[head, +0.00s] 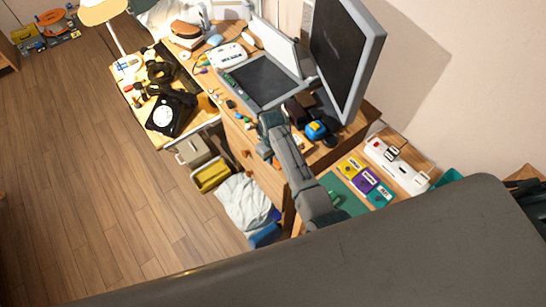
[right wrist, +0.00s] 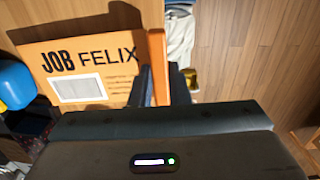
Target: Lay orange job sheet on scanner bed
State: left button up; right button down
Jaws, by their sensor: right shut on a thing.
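The orange job sheet (right wrist: 95,62), printed "JOB FELIX" with a pale box, fills the left of the right wrist view. My right gripper (right wrist: 163,85) is shut on the sheet's raised orange edge strip. In the head view my right gripper (head: 266,143) is at the front edge of the desk, and the arm hides most of the sheet. The scanner bed (head: 262,82) is a dark glass panel farther back on the desk, apart from the gripper. Its pale lid (head: 275,45) stands open behind it. My left gripper is out of view.
A large monitor (head: 343,55) stands right of the scanner. A blue and yellow object (head: 317,130) sits close to the right of my gripper. Small items lie along the desk's left front. A black rotary phone (head: 170,112) stands on the side table. The scanner glass looks bare.

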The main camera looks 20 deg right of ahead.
jog(key=shift+r, duration=1.4)
